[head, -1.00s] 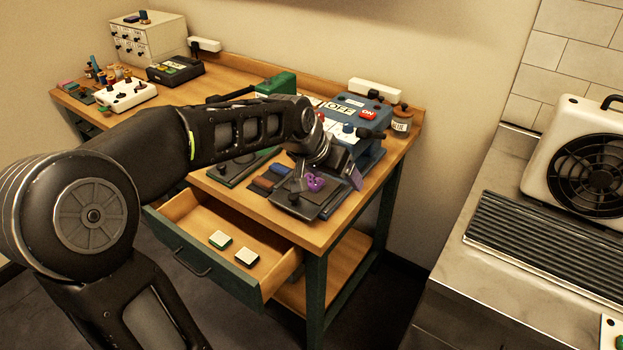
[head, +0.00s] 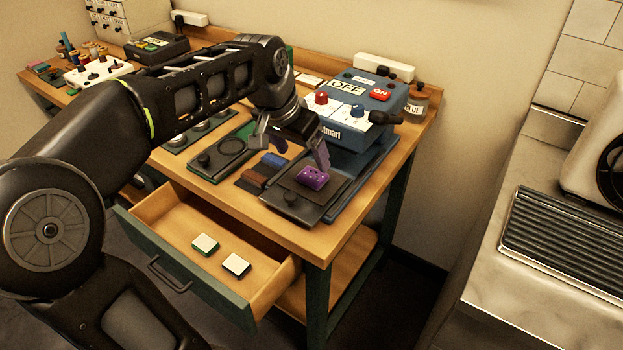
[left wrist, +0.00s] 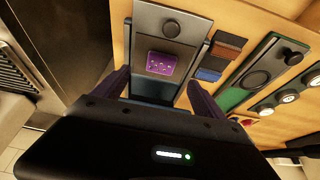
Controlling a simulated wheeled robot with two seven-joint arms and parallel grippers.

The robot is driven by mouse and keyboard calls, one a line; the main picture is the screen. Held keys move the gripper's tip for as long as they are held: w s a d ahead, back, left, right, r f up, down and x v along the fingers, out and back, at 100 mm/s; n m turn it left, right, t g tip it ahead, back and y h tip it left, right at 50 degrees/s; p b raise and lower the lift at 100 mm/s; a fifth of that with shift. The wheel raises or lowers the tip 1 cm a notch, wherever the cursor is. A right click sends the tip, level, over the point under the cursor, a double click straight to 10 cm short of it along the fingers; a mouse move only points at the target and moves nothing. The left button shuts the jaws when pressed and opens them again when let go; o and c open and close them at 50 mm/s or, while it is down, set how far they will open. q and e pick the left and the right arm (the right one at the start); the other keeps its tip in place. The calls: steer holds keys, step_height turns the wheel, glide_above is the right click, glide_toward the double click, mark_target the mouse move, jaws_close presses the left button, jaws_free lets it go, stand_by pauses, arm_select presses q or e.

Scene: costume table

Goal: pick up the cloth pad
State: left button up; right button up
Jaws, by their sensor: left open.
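The cloth pad (head: 312,177) looks like the small purple piece with pale dots. It lies on the dark plate of a press-like stand at the table's front right corner. It also shows in the left wrist view (left wrist: 161,63), on the grey and black plate. My left gripper (head: 292,151) is open and empty, just behind and above the pad. In the left wrist view its two dark fingers (left wrist: 158,90) stand wide apart, with the pad beyond them and between their lines. My right gripper is not in view.
The blue machine (head: 350,110) with an OFF sign stands close behind the gripper. Brown (head: 254,178) and blue (head: 274,160) blocks lie left of the pad. An open drawer (head: 160,215) holding two small pads juts out below. A glue jar (head: 416,105) stands at right.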

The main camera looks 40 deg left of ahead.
mark_target(312, 176)
arm_select(q)
steer(key=shift+w+a+f, duration=0.2)
steer(key=shift+w+f, duration=0.05)
steer(key=shift+f, duration=0.15)
steer(key=shift+s, duration=0.1)
steer(key=shift+x, duration=1.25)
steer(key=shift+x, duration=2.65)
